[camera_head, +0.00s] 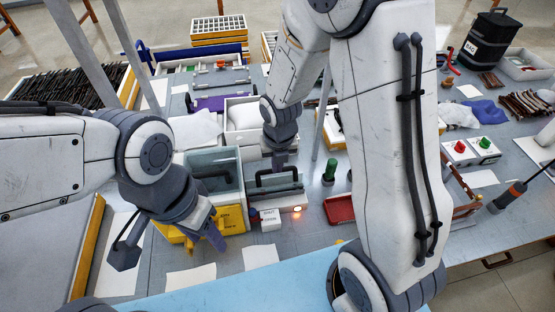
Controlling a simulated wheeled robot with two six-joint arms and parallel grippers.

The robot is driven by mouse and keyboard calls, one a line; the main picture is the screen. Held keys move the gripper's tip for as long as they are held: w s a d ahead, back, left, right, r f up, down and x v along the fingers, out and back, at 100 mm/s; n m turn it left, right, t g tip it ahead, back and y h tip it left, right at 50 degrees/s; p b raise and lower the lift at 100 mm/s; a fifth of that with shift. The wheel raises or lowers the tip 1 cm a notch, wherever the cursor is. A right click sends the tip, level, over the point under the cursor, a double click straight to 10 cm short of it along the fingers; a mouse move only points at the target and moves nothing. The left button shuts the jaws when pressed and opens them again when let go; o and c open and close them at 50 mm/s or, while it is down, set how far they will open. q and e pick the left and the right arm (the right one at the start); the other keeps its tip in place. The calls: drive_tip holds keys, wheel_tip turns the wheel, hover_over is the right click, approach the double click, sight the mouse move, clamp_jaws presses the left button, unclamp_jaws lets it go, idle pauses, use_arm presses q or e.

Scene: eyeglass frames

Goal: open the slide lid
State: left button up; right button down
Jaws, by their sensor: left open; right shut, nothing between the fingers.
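I cannot tell for certain which part is the slide lid. A grey open-topped bin (228,160) with a yellow base stands left of centre. To its right is a grey-white unit (291,201) with a dark bar across its top and a lit orange lamp at its front. My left gripper (205,234) is open at the front of the bin, over its yellow base, and hides part of it. My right gripper (280,160) is shut and empty, pointing down just above or behind the dark bar. Whether it touches the unit is unclear.
A small white button box (270,219) stands in front of the unit. A green bottle-like object (329,172) and a red tray (340,209) are to the right. White sheets (191,277) lie near the front edge. My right arm hides much of the centre right.

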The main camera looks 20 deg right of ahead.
use_arm(q)
drive_tip(key=shift+f+b, duration=0.45)
drive_tip(key=shift+f, duration=0.05)
use_arm(e)
hover_over(276, 183)
drive_tip(key=f, duration=0.5)
drive_tip(key=shift+s, duration=0.4)
use_arm(q)
drive_tip(key=shift+r, duration=0.1)
use_arm(e)
drive_tip(key=shift+r, duration=0.1)
